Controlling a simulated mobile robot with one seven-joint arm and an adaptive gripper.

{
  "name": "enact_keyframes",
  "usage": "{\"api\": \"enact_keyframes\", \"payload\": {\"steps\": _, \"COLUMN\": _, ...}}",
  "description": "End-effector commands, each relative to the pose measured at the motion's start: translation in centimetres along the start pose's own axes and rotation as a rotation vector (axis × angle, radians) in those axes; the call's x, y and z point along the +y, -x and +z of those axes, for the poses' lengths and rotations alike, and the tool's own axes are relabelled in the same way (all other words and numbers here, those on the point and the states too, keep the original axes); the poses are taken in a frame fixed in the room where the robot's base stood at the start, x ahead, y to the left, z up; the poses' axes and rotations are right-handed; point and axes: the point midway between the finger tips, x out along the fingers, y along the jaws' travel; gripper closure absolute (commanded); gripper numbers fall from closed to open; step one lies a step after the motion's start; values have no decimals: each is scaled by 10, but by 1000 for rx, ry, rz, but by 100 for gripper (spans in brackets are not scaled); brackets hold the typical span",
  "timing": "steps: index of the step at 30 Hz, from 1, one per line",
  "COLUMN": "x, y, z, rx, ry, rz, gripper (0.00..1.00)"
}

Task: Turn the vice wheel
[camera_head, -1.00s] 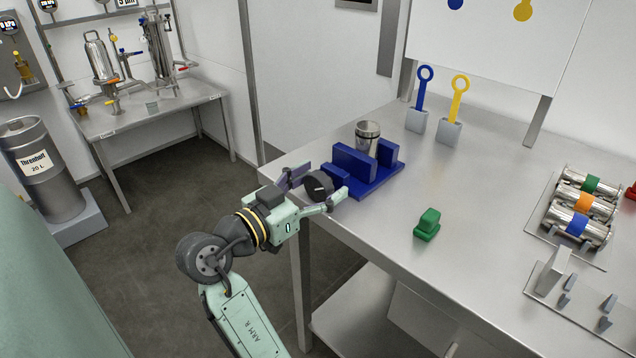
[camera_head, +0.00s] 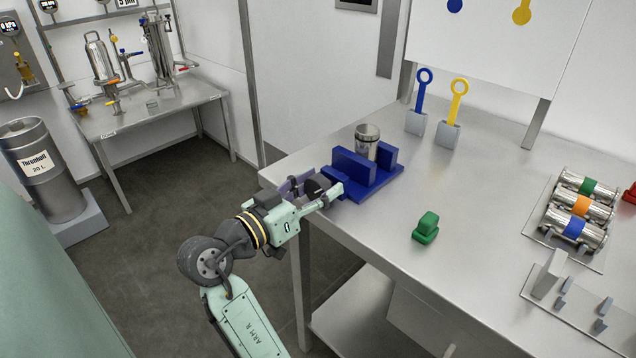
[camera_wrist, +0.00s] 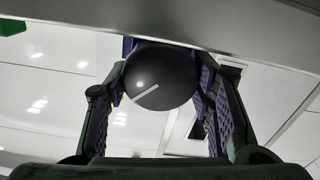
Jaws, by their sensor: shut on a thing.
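The blue vice (camera_head: 358,172) sits at the left edge of the steel table, with a metal cylinder (camera_head: 367,141) standing between its jaws. The vice wheel (camera_head: 315,187) is a black round knob on the side facing my arm. In the wrist view the wheel (camera_wrist: 162,77) shows a pale line across its face, tilted up to the right. My gripper (camera_head: 316,188) has one finger on each side of the wheel and is shut on it. In the wrist view the purple finger pads (camera_wrist: 163,95) flank the wheel. The wheel's shaft is mostly hidden.
A green block (camera_head: 426,228) lies on the table right of the vice. Blue and yellow ring-handled tools (camera_head: 447,115) stand in grey holders behind it. Banded metal cylinders (camera_head: 579,208) lie in a rack at the right. The table's front edge runs below my gripper.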

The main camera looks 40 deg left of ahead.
Motion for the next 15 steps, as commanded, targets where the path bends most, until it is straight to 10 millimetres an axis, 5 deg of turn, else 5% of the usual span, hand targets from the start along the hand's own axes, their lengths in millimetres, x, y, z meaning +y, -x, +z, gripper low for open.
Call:
{"api": "enact_keyframes", "payload": {"steps": 12, "x": 0, "y": 0, "z": -1, "rx": 1, "ry": 96, "rz": 1, "gripper": 79}}
{"api": "enact_keyframes", "payload": {"steps": 13, "x": 0, "y": 0, "z": -1, "rx": 1, "ry": 96, "rz": 1, "gripper": 49}}
{"api": "enact_keyframes", "payload": {"steps": 15, "x": 0, "y": 0, "z": -1, "rx": 1, "ry": 96, "rz": 1, "gripper": 44}}
